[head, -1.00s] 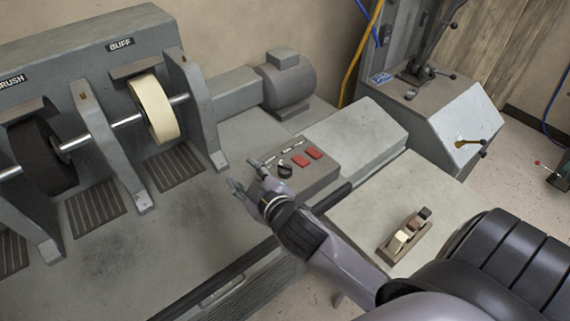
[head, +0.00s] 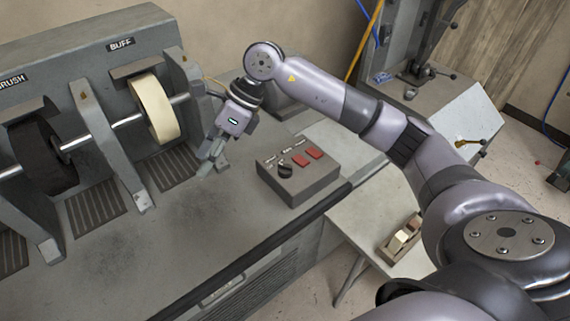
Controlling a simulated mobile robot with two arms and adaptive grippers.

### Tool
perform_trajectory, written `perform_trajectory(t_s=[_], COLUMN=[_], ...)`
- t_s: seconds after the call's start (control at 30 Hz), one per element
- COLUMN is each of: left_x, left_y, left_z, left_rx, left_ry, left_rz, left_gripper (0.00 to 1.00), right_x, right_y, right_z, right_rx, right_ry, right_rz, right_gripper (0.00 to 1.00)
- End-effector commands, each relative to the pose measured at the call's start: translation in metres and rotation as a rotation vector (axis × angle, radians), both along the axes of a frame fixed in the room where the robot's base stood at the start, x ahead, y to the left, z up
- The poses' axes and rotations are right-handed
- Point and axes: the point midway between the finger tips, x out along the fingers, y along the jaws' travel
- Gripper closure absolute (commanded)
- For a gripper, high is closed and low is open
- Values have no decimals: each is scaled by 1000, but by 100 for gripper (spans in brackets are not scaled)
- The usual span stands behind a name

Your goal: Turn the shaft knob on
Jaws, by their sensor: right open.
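The shaft knob (head: 285,170) is a small black rotary knob on the sloped top of a grey control box (head: 310,187). A small label with lettering sits above it, and red square switches (head: 307,157) are to its right. My right gripper (head: 207,170) is open and points down over the machine's bench, to the left of the knob and apart from it. Its fingers are near the right end of the buff wheel's bay. My left gripper is not in view.
The buff wheel (head: 155,109) and dark brush wheel (head: 42,155) stand on a shaft between grey uprights at the left.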

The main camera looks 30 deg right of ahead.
Motion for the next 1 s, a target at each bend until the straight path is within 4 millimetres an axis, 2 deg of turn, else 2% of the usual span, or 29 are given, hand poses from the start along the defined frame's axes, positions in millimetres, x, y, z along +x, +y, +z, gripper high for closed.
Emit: perform_trajectory(t_s=[0.03,0.1,0.2,0.33,0.43,0.57,0.7,1.0], left_x=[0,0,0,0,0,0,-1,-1], left_y=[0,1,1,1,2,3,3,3], left_z=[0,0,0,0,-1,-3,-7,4], left_rx=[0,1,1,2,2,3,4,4], left_ry=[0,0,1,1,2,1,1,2], left_rz=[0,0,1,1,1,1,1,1], left_gripper=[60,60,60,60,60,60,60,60], right_x=[8,11,11,6,3,2,1,1], right_y=[-35,-80,-133,-174,-187,-189,-188,-188], right_z=[2,5,16,29,32,21,-1,-65], right_rx=[-131,-296,-475,-609,-649,-656,-655,-653], right_ry=[-5,14,51,93,110,117,117,119], right_rz=[-13,-33,-72,-111,-125,-125,-124,-123], right_gripper=[58,58,58,58,58,58,58,58])
